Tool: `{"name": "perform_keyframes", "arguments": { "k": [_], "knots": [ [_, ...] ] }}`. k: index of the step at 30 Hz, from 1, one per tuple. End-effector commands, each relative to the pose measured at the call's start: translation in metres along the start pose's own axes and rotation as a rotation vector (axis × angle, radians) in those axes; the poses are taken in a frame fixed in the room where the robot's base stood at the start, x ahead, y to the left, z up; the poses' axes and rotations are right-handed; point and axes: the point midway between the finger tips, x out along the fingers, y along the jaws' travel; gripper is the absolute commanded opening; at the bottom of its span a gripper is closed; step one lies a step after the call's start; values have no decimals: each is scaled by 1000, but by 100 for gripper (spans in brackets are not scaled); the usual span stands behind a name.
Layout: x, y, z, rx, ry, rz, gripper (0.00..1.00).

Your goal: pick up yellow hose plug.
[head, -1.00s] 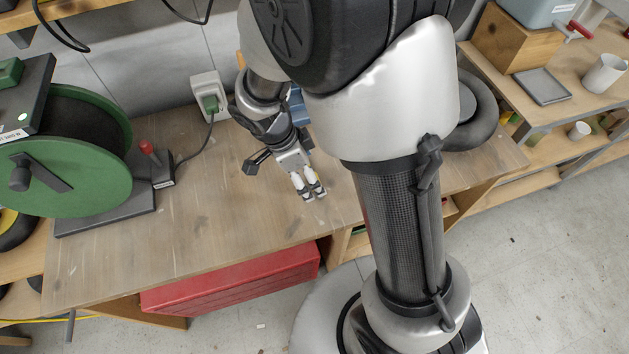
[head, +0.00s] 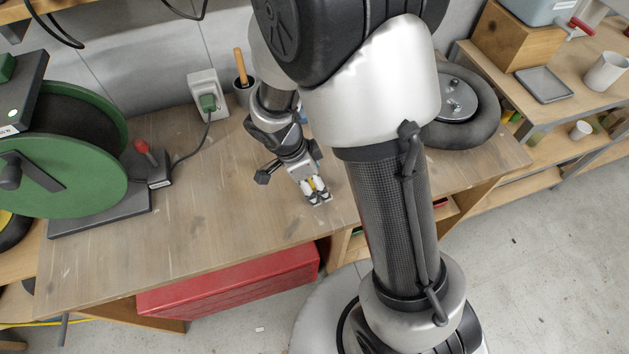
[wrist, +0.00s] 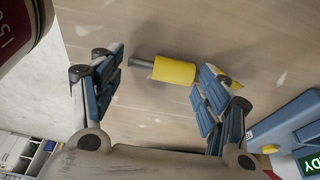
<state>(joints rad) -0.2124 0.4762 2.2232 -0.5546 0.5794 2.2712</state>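The yellow hose plug (wrist: 174,70) lies on the wooden bench top in the wrist view, with a grey stem pointing left. My gripper (wrist: 160,85) is open, with one blue-padded finger left of the plug and the other on its right. The right finger covers part of the plug's right end, and a bit of yellow shows beyond that finger. I cannot tell whether the finger touches it. In the head view my gripper (head: 319,198) is low over the bench near its front edge, and a little yellow (head: 311,184) shows between the fingers.
A green hose reel (head: 75,185) stands at the bench's left, beside a red-knobbed lever (head: 143,149). A wheel (head: 480,105) lies at the right. A blue case (wrist: 300,125) is close to my right finger. The bench's left middle (head: 190,210) is clear.

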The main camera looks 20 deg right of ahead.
Motion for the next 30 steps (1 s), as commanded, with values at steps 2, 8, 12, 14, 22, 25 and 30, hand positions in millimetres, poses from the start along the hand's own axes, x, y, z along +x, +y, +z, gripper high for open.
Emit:
{"name": "perform_keyframes", "arguments": {
  "k": [2,8,12,14,22,25,30],
  "knots": [
    [0,0,0,0,0,0,60],
    [0,0,0,0,0,0,47],
    [0,0,0,0,0,0,38],
    [0,0,0,0,0,0,36],
    [-3,0,-1,0,0,-1,36],
    [-10,-1,-3,0,0,-3,36],
    [-35,-1,-10,1,-1,-5,36]
  ]
}}
